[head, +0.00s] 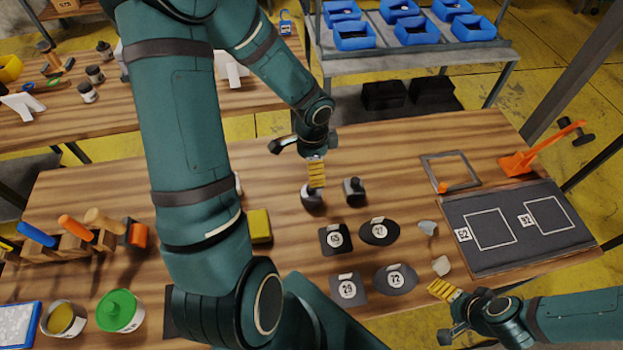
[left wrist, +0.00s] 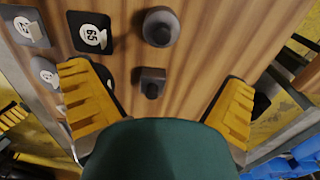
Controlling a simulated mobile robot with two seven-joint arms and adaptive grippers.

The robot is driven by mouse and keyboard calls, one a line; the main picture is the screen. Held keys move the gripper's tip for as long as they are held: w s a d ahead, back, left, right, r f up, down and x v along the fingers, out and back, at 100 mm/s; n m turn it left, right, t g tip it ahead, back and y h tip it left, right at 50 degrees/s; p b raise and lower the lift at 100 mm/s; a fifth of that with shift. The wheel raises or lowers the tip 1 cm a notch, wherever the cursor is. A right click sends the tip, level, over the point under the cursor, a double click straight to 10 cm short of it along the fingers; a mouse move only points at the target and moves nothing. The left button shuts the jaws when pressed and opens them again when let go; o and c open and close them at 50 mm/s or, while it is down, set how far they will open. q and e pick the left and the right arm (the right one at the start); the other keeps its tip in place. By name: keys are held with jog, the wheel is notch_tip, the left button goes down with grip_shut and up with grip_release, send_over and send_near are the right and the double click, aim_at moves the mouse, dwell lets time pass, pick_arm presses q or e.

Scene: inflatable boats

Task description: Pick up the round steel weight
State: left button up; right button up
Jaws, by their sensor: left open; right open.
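The round steel weight (head: 312,199) is a dark grey disc with a knob, standing on the wooden workbench. It shows at the top of the left wrist view (left wrist: 160,27). A squarer dark weight (head: 354,191) with a knob stands just right of it, and it appears between my finger lines in the left wrist view (left wrist: 150,82). My left gripper (head: 316,176) is open and empty, its yellow finger pads just above and behind the round weight, partly overlapping it in the head view. My right gripper (head: 438,314) is open and empty over the front right of the bench.
Several dark numbered patches (head: 335,239) lie in front of the weights. A dark marked board (head: 520,230) and a grey frame (head: 450,171) lie to the right. A yellow block (head: 260,225) stands left, partly behind my arm. Paint cans (head: 120,311) stand front left.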

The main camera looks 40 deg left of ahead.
aim_at(311, 194)
pick_arm(q)
jog(key=shift+w+a, duration=0.1)
jog(key=shift+w, duration=0.05)
jog(key=shift+f, duration=0.3)
notch_tip(311, 194, down, 7)
jog(key=shift+f+b, duration=0.1)
jog(key=shift+b, duration=1.15)
jog(key=shift+f+b, duration=0.95)
jog(key=shift+f, duration=2.05)
jog(key=shift+r, duration=0.1)
jog(key=c, duration=1.4)
